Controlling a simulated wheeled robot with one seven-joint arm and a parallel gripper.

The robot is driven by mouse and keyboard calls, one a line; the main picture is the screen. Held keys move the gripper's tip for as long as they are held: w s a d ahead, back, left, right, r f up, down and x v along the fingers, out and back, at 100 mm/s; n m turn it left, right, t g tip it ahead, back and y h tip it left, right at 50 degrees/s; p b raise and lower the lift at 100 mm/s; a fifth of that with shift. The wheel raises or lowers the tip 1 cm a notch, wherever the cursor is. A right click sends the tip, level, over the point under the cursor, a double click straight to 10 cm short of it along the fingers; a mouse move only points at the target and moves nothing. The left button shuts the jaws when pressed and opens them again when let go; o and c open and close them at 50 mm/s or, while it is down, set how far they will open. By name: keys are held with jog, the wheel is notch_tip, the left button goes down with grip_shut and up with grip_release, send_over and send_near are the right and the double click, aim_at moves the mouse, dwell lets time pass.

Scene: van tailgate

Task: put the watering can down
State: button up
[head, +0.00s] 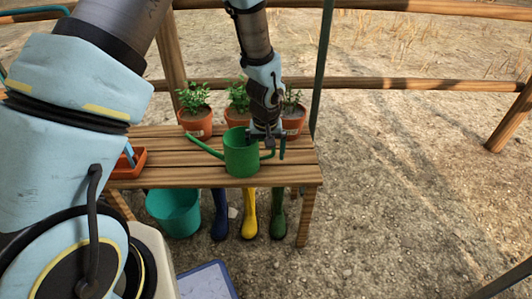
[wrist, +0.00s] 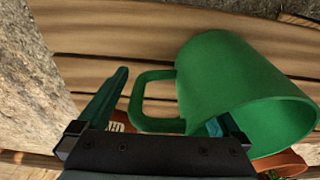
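The green watering can (head: 242,155) stands upright on the slatted wooden bench (head: 300,172), near its front edge, with its spout to the left and its handle to the right. My gripper (head: 268,143) is above and beside the can's handle side. In the wrist view the can (wrist: 240,85) fills the right, with its handle loop (wrist: 139,100) between my spread fingers (wrist: 165,105). The left finger is apart from the handle. The right finger lies close against the can body; whether it touches is unclear.
Several potted plants (head: 196,122) line the back of the bench. An orange tray (head: 128,165) is at its left end. A teal bucket (head: 174,212) and blue, yellow and green boots (head: 249,214) stand below. The bench's right end is bare.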

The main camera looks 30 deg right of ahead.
notch_tip(320, 180, up, 12)
jog(key=s+p, duration=0.1)
jog(key=p, duration=0.1)
jog(key=shift+s+a+p, duration=0.35)
jog(key=shift+a, duration=0.1)
jog(key=w+a+r+n, duration=0.1)
jog(key=w+a+r, duration=0.2)
jog(key=a, duration=0.6)
jog(key=w+a+r+n, duration=0.1)
jog(key=w+a+r, duration=0.15)
jog(key=a, duration=0.65)
jog(key=s+a+r+n, duration=0.1)
jog(key=s+a+r, duration=0.1)
jog(key=a, duration=0.5)
jog(key=s+a+r, duration=0.1)
jog(key=s+a, duration=0.2)
jog(key=a, duration=0.5)
jog(key=shift+a+r+n+y, duration=0.15)
jog(key=shift+r+n+y, duration=0.15)
jog(key=shift+r+n, duration=0.1)
notch_tip(320, 180, up, 26)
jog(key=p, duration=2.5)
jog(key=shift+f+p, duration=0.2)
jog(key=shift+p, duration=0.1)
